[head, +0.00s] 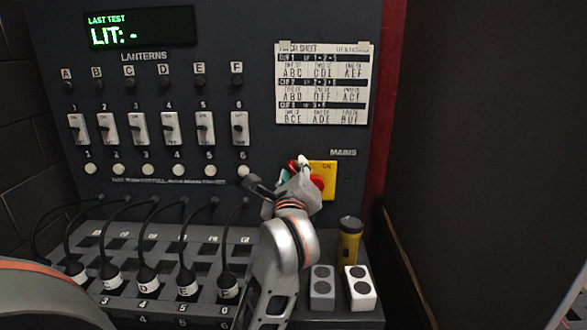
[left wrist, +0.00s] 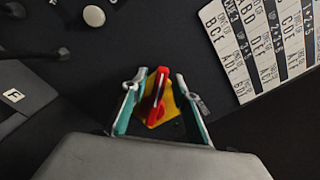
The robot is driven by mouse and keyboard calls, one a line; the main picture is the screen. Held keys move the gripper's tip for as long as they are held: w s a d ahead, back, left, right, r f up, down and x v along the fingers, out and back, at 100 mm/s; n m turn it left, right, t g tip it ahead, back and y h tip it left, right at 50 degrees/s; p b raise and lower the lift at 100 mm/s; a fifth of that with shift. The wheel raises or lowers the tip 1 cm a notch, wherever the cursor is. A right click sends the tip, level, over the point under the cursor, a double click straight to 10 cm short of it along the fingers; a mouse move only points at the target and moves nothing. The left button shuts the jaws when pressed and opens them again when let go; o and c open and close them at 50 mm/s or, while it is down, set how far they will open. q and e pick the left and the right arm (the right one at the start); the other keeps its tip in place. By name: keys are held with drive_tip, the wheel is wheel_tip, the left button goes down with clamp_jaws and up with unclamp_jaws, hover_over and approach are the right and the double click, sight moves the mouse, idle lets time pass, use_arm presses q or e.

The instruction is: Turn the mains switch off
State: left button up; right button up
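The mains switch is a red handle (head: 317,183) on a yellow plate (head: 328,170), under the MAINS label on the dark panel. My left gripper (head: 298,170) is in front of it and hides its left part in the head view. In the left wrist view the red handle (left wrist: 157,92) stands between the two teal-lined fingers of the left gripper (left wrist: 161,78), with the yellow plate (left wrist: 172,112) behind. The fingers are apart, with a gap visible on each side of the handle. Whether the fingertips touch the plate I cannot tell. My right gripper is not in view.
A cue sheet (head: 322,85) hangs above the switch. Several rocker switches (head: 138,128) and round buttons (head: 148,170) line the panel to the left. Plugs with cables (head: 148,278) sit below. A yellow torch (head: 349,240) and a white two-button box (head: 360,288) stand below right.

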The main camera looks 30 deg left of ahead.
use_arm(q)
drive_tip(key=shift+w+a, duration=0.35)
drive_tip(key=shift+w, duration=0.15)
